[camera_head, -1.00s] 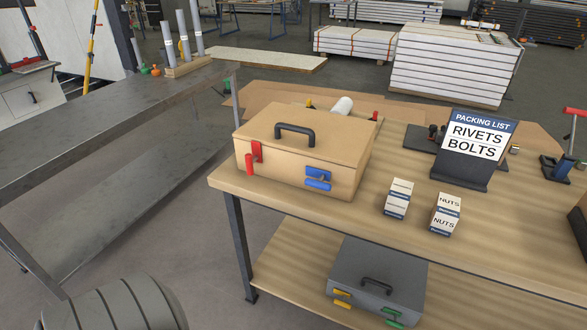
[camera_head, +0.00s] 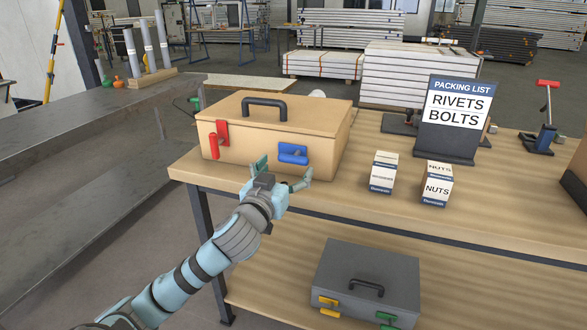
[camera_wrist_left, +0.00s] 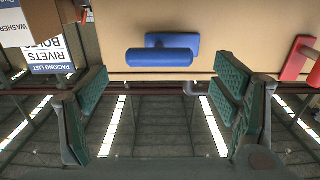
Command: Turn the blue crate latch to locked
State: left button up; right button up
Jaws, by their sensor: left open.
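The tan crate (camera_head: 240,152) stands on the wooden table with its lid shut. Its blue latch (camera_head: 293,153) is on the right of the front face, with its bar lying level; it also shows at the top of the left wrist view (camera_wrist_left: 162,57). The red latch (camera_head: 214,145) is on the left of the same face, its bar upright. My left gripper (camera_head: 285,170) is open and empty, just in front of and below the blue latch. In the left wrist view, its fingers (camera_wrist_left: 162,85) are spread wide, apart from the blue bar. My right gripper is out of view.
Two small label boxes (camera_head: 383,172) (camera_head: 437,184) and the packing list sign (camera_head: 452,118) stand right of the crate. A grey case (camera_head: 366,280) sits on the lower shelf. A metal bench (camera_head: 80,135) is at the left.

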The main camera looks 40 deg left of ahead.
aim_at(292, 161)
pick_arm(q)
jog(key=x, duration=0.5)
jog(key=shift+b, duration=0.3)
jog(key=shift+w, duration=0.25)
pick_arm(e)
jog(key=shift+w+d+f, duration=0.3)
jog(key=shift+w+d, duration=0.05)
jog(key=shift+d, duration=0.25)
pick_arm(q)
jog(key=shift+c, duration=0.2)
